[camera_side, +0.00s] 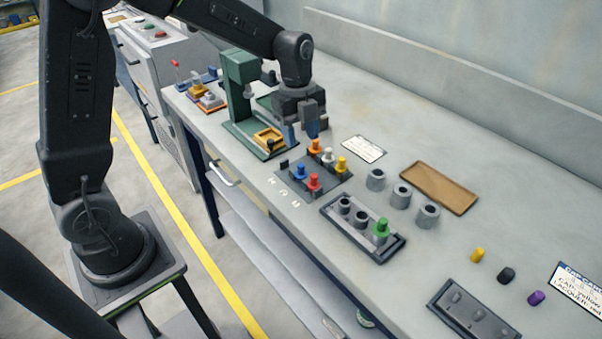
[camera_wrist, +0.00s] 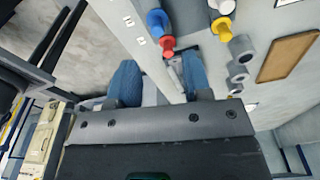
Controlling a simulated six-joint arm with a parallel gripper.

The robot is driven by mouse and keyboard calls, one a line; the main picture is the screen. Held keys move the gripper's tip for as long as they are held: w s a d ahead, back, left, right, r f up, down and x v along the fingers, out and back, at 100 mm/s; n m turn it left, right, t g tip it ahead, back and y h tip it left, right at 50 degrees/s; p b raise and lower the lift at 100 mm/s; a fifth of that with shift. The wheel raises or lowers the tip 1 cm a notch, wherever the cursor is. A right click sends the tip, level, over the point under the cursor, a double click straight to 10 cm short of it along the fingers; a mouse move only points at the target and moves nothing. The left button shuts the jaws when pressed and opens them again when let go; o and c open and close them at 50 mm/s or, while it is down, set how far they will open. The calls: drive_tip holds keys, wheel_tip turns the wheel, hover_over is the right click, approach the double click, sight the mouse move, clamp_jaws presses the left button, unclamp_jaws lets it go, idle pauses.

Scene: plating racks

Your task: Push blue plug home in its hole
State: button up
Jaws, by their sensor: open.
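The blue plug (camera_side: 300,172) stands upright in a dark grey plate (camera_side: 325,189) on the bench, at the plate's left side. It also shows at the top of the wrist view (camera_wrist: 157,20). I cannot tell how deep it sits, and its hole is hidden under it. The red plug (camera_side: 314,183) is beside it; the orange (camera_side: 315,146), white (camera_side: 328,156) and yellow (camera_side: 341,165) plugs stand in another row. My gripper (camera_side: 303,135) is open and empty, above and behind the plate. Its blue fingers are apart in the wrist view (camera_wrist: 160,82).
A green press (camera_side: 240,95) with a yellow tray stands close left of my gripper. A dark rack (camera_side: 370,245) with a green plug, grey cylinders (camera_side: 401,196) and a brown tray (camera_side: 438,188) lie to the right. The bench between has some free room.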

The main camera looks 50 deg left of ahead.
sight(301, 164)
drive_tip(key=f, duration=0.5)
drive_tip(key=d+f, duration=0.1)
drive_tip(key=f, duration=0.2)
drive_tip(key=shift+s+f, duration=0.2)
drive_tip(key=shift+s, duration=0.05)
drive_tip(key=shift+a, duration=0.1)
drive_tip(key=shift+c, duration=0.3)
clamp_jaws()
